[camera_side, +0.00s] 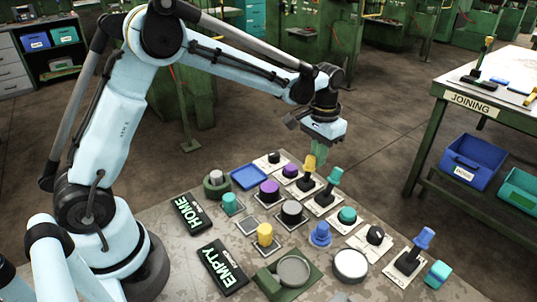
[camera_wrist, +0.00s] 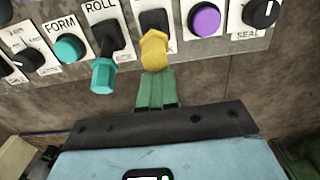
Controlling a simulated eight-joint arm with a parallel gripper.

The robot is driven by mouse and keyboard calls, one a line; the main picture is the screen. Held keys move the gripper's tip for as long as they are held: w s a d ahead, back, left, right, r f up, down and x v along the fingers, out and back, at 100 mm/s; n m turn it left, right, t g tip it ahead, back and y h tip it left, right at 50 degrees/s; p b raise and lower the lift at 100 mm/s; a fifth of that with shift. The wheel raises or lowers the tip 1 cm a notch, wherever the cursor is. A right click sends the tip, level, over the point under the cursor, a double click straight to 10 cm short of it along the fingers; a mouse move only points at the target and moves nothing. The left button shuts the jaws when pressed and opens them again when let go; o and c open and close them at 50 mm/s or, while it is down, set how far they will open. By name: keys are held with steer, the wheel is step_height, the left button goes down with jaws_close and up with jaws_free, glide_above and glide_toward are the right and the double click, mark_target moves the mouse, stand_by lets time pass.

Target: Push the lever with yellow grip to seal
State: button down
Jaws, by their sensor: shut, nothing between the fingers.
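The lever with the yellow grip (camera_side: 309,164) stands at the far edge of the control table. In the wrist view its yellow grip (camera_wrist: 154,50) points toward me from a black base on a white plate. My gripper (camera_side: 318,160) has green fingers and hangs pointing down just behind this lever. In the wrist view the shut gripper (camera_wrist: 156,76) lies right at the end of the yellow grip. I cannot tell whether they touch. The fingers hold nothing. The yellow lever's plate label is mostly hidden.
A teal-gripped lever (camera_wrist: 103,75) marked ROLL stands close beside the yellow one. A purple button (camera_wrist: 205,19) and a black knob (camera_wrist: 262,12) marked SEAL are on the other side. A blue-gripped lever (camera_side: 422,239) stands farther right. Space beyond the table's far edge is open.

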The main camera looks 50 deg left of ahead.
steer(key=shift+s, duration=0.85)
steer(key=shift+w, duration=0.25)
stand_by(0.4)
steer(key=shift+w, duration=0.4)
step_height(320, 180, up, 8)
stand_by(1.1)
